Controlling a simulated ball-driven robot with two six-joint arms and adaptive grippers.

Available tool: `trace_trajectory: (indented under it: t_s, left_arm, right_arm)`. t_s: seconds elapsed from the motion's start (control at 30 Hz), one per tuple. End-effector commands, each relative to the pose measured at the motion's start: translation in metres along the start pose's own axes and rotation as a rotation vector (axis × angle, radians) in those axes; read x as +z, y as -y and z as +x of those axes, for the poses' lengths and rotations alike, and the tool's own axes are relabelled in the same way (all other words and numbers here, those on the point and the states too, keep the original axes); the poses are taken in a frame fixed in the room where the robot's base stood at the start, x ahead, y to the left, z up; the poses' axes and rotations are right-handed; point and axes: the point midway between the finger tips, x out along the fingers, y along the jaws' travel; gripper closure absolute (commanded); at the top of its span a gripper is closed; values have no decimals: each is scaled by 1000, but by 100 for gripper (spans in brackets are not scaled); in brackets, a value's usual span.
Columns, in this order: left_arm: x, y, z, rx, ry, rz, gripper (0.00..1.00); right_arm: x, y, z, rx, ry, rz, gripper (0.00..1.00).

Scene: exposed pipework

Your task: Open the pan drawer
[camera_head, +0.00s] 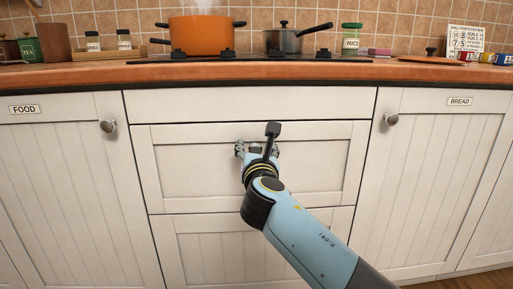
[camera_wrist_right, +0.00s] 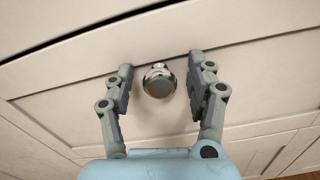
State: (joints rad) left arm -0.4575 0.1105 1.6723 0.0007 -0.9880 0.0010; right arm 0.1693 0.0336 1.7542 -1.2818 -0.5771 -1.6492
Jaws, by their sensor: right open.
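The white drawer front (camera_head: 325,170) with a recessed panel sits in the middle of the cabinets, under a plain white strip. It looks closed in the head view. My right gripper (camera_head: 257,150) is in front of its upper part and hides its knob there. In the right wrist view, the round metal knob (camera_wrist_right: 158,84) sits between the open fingers of my right gripper (camera_wrist_right: 161,68), with a gap on each side. My left gripper is not in view.
A second drawer front (camera_head: 200,255) lies below. Cupboard doors labelled FOOD (camera_head: 60,190) and BREAD (camera_head: 430,190) stand on either side, each with a knob. Above, the wooden countertop (camera_head: 450,73) carries a hob with an orange pot (camera_head: 200,36) and a grey saucepan (camera_head: 284,41).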

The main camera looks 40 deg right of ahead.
Motion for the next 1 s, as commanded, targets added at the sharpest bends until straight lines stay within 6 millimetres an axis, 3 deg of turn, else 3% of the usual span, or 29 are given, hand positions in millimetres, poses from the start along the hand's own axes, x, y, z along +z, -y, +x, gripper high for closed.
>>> trace_trajectory:
  t_s: [0.23, 0.67, 1.0]
  left_arm:
    - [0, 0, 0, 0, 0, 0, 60]
    - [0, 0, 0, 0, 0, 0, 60]
    - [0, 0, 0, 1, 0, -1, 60]
  right_arm:
    - [0, 0, 0, 0, 0, 1, 45]
    - [0, 0, 0, 0, 0, 1, 100]
    - [0, 0, 0, 0, -1, 1, 100]
